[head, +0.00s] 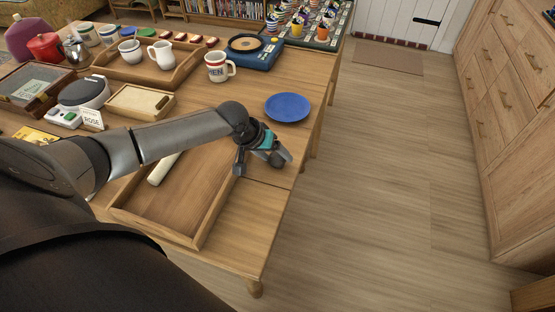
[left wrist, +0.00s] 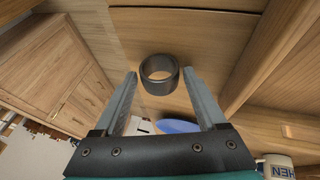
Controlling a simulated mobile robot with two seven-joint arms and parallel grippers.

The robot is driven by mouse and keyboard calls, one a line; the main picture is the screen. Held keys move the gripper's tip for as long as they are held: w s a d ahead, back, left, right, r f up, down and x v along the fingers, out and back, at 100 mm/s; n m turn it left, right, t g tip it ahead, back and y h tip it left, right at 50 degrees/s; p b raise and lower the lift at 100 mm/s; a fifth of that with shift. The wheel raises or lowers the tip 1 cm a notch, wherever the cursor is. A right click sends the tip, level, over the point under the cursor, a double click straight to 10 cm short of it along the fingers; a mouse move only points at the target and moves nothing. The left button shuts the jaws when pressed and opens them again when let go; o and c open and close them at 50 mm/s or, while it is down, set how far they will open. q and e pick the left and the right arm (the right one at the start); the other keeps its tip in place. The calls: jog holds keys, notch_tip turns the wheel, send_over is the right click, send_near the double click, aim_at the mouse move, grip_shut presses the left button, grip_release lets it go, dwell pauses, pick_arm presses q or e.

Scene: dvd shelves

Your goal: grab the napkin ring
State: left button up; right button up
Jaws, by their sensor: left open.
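The napkin ring (left wrist: 160,90) is a dark grey, hollow band on the wooden table. In the left wrist view it shows just ahead of my open left gripper (left wrist: 160,74), roughly centred between the two fingertips. I see no finger clearly touching it. In the head view my left gripper (head: 263,164) is low over the table near its right edge, beside the wooden tray. There the gripper's dark parts make the ring hard to tell apart. My right gripper is not in view.
A blue plate (head: 288,107) lies just beyond the gripper. The shallow wooden tray (head: 216,207) stands to its left, holding a pale stick-like object (head: 163,168). A white mug (head: 219,68) stands farther back. The floor (head: 370,190) on the right is clear.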

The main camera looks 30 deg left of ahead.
pick_arm(q)
jog(key=shift+c, duration=0.3)
jog(key=c, duration=1.1)
